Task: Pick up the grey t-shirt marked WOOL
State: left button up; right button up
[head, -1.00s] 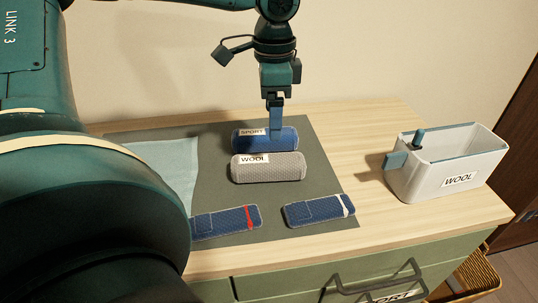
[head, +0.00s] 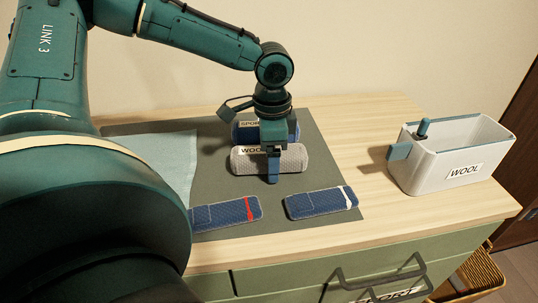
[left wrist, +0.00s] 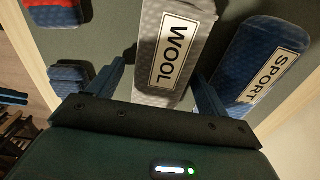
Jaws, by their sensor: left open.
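The grey rolled t-shirt with a WOOL label (head: 295,158) lies on the dark mat, just in front of a blue roll marked SPORT (head: 252,133). My left gripper (head: 272,175) is over the grey roll, pointing down. One finger shows at the roll's front side; the other is hidden in the head view. In the left wrist view the open fingers (left wrist: 160,76) stand on either side of the grey roll (left wrist: 183,18), one towards the SPORT roll (left wrist: 250,50). I cannot tell whether they touch it. My right gripper is not in view.
A white bin marked WOOL (head: 435,178) stands at the right. Two flat blue folded pieces, one with a red stripe (head: 225,214) and one with a white stripe (head: 320,202), lie in front. A pale blue cloth (head: 175,160) lies at the left of the mat (head: 215,168).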

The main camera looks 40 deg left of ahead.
pick_arm(q)
jog(key=c, duration=1.1)
jog(key=shift+c, duration=0.2)
